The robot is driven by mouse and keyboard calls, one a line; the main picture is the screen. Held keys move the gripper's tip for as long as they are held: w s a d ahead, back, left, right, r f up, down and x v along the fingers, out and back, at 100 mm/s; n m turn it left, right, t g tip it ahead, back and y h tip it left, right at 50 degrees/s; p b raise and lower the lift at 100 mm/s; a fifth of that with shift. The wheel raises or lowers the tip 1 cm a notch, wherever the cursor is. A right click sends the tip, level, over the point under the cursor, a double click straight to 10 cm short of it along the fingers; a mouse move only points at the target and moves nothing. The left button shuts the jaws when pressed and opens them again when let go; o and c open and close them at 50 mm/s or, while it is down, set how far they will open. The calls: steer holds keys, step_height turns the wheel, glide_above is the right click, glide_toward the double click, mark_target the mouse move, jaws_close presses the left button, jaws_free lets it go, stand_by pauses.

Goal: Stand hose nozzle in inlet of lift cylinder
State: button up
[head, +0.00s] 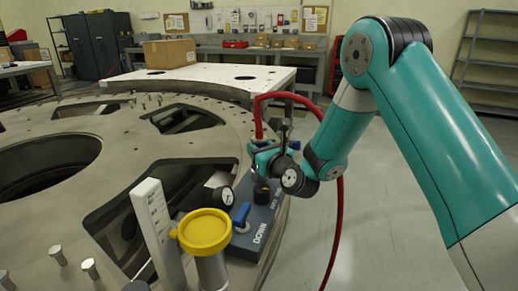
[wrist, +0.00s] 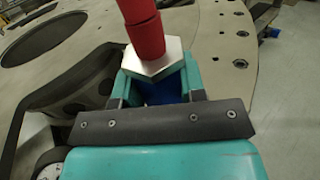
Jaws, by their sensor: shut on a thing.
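My gripper (head: 262,147) is over the right edge of the turret plate (head: 130,120), behind the grey control box. In the wrist view its teal fingers (wrist: 158,68) are shut on the hose nozzle, with its silver hex nut (wrist: 153,66) between them. The red hose (wrist: 140,15) rises from the nut. In the head view the hose (head: 339,225) arches over my wrist and hangs down to the floor. Something blue (wrist: 160,92) shows just below the nut; I cannot tell if the nozzle touches it. I cannot make out the inlet; my gripper covers that area.
The grey box (head: 262,232) marked DOWN carries a blue lever (head: 241,215), a black knob and a gauge (head: 223,197). A yellow-capped cylinder (head: 204,231) and a white upright block (head: 157,228) stand in front. Bolts stick up from the plate.

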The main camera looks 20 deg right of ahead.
steer(key=shift+f+b, duration=0.55)
steer(key=shift+f, duration=0.05)
stand_by(0.4)
steer(key=o, duration=1.1)
steer(key=shift+o, duration=0.2)
steer(key=shift+f, duration=0.1)
steer(key=shift+s+d+f+b, duration=0.1)
steer(key=shift+s+b, duration=0.2)
steer(key=shift+b, duration=0.2)
steer(key=shift+s+d+f+b, duration=0.1)
steer(key=shift+s+b, duration=0.25)
steer(key=shift+b, duration=0.2)
steer(key=b+v, duration=1.6)
steer(key=b, duration=0.3)
steer(key=shift+r, duration=0.3)
